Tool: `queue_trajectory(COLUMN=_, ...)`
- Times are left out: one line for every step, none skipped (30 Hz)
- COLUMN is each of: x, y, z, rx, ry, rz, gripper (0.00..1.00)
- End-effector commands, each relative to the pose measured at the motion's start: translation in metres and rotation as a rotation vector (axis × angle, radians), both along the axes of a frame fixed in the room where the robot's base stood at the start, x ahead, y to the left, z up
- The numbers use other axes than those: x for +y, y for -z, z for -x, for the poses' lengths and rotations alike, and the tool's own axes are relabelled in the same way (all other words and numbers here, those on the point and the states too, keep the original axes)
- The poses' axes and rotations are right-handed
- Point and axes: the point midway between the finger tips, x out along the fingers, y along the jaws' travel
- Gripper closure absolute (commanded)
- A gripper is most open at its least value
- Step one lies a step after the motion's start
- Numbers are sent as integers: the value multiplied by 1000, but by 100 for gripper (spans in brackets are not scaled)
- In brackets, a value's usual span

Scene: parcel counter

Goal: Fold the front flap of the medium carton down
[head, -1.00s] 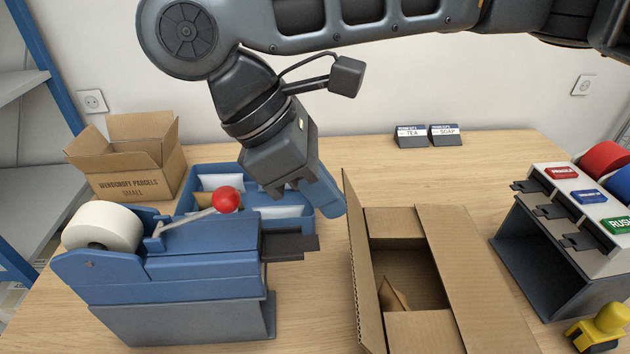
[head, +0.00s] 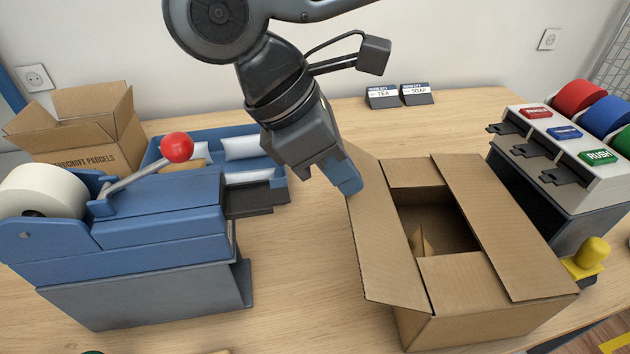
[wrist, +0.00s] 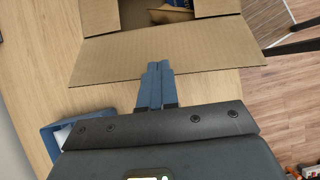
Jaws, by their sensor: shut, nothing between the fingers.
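The medium carton (head: 460,325) stands open on the counter at the right of centre in the head view. Its near flap (head: 465,280), far flap (head: 415,172) and right flap (head: 500,220) lie roughly level at the opening. Its left flap (head: 385,250) sticks up and out, tilted to the left. My gripper (head: 348,186) is shut and empty, with its blue fingertips at the outer side of this left flap. In the wrist view the fingertips (wrist: 158,68) overlap the edge of a wide flap (wrist: 115,57); whether they touch it I cannot tell.
A blue tape dispenser (head: 150,230) with a red-knobbed lever stands left. Behind it are a blue tray (head: 275,185) with white packets and a small carton (head: 85,145). A label dispenser (head: 570,165) and yellow-handled stamp (head: 588,258) stand right. Bare counter lies between tape dispenser and carton.

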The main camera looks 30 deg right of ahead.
Motion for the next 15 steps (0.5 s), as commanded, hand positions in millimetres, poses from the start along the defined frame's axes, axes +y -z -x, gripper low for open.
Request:
queue_trajectory(x=-7, y=3, z=2, rx=-2, ry=1, rz=1, gripper=100)
queue_trajectory(x=-10, y=4, z=4, rx=-2, ry=1, rz=1, gripper=100)
queue_trajectory(x=-15, y=4, z=6, rx=-2, ry=1, rz=1, gripper=100)
queue_trajectory(x=-18, y=5, z=8, rx=-1, ry=0, rz=1, gripper=100)
queue_trajectory(x=-21, y=4, z=9, rx=0, ry=1, rz=0, gripper=100)
queue_trajectory(x=-25, y=4, z=11, rx=2, ry=2, rz=-2, gripper=100)
queue_trajectory(x=-28, y=5, z=13, rx=2, ry=1, rz=-2, gripper=100)
queue_trajectory(x=-31, y=7, z=14, rx=2, ry=1, rz=-2, gripper=100)
queue_trajectory(x=-35, y=8, z=16, rx=1, ry=0, rz=-3, gripper=100)
queue_trajectory(x=-38, y=13, z=17, rx=1, ry=0, rz=-3, gripper=100)
queue_trajectory(x=-40, y=15, z=18, rx=2, ry=1, rz=-3, gripper=100)
queue_trajectory(x=-44, y=18, z=20, rx=1, ry=0, rz=-3, gripper=100)
queue_trajectory(x=-47, y=20, z=21, rx=1, ry=1, rz=-3, gripper=100)
queue_trajectory(x=-49, y=23, z=22, rx=1, ry=0, rz=-3, gripper=100)
queue_trajectory(x=-51, y=29, z=23, rx=2, ry=-1, rz=-2, gripper=100)
